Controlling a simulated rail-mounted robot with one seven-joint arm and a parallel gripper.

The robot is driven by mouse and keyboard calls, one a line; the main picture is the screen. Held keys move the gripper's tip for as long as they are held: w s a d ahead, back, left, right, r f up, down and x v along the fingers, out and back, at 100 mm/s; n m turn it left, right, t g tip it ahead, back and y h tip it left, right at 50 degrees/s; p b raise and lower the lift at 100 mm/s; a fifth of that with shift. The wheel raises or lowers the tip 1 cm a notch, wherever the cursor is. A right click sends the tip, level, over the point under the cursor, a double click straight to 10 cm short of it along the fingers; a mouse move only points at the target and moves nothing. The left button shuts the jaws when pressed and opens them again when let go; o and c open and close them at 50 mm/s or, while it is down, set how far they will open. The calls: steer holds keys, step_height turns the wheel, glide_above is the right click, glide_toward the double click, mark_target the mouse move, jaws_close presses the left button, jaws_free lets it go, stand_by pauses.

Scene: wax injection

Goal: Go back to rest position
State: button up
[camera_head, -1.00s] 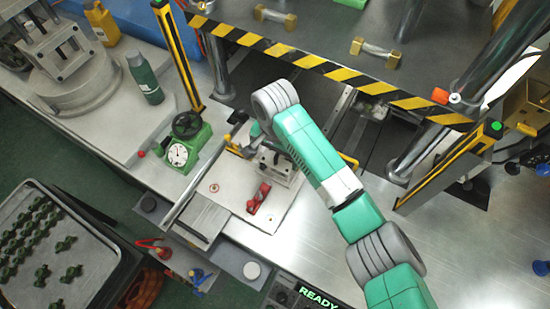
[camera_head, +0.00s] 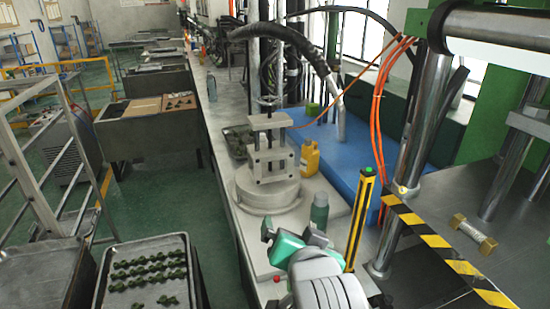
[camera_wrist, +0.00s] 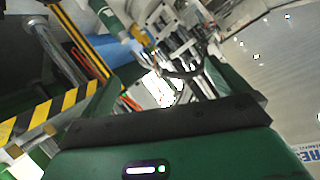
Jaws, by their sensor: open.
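My gripper (camera_wrist: 160,88) fills the lower part of the wrist view, with its green body at the bottom and a dark strip along its edge. Its two green fingers stand wide apart to the left and right, and nothing is held between them. In the head view my arm shows at the bottom centre as a grey ribbed joint and teal links.
The green bottle (camera_head: 319,211) and yellow bottle (camera_head: 310,157) stand near a grey clamp fixture (camera_head: 268,190). A black-yellow post (camera_head: 359,222) and striped press edge (camera_head: 437,241) lie right of my arm. A tray of green parts (camera_head: 150,250) is lower left.

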steer(key=s+a+r+n+t, duration=0.1)
steer(key=s+a+r+t, duration=0.2)
steer(key=r, duration=0.4)
steer(key=s+a+r+n+t, duration=0.2)
steer(key=s+r, duration=0.1)
steer(key=r, duration=0.4)
steer(key=s+r+n+t+h, duration=0.15)
steer(key=s+r+t, duration=0.55)
steer(key=s+r, duration=0.7)
step_height(320, 180, up, 18)
steer(key=p, duration=2)
steer(key=shift+s+a+r+y+p, duration=0.15)
steer(key=shift+a+y+p, duration=0.05)
steer(key=shift+y+p, duration=0.15)
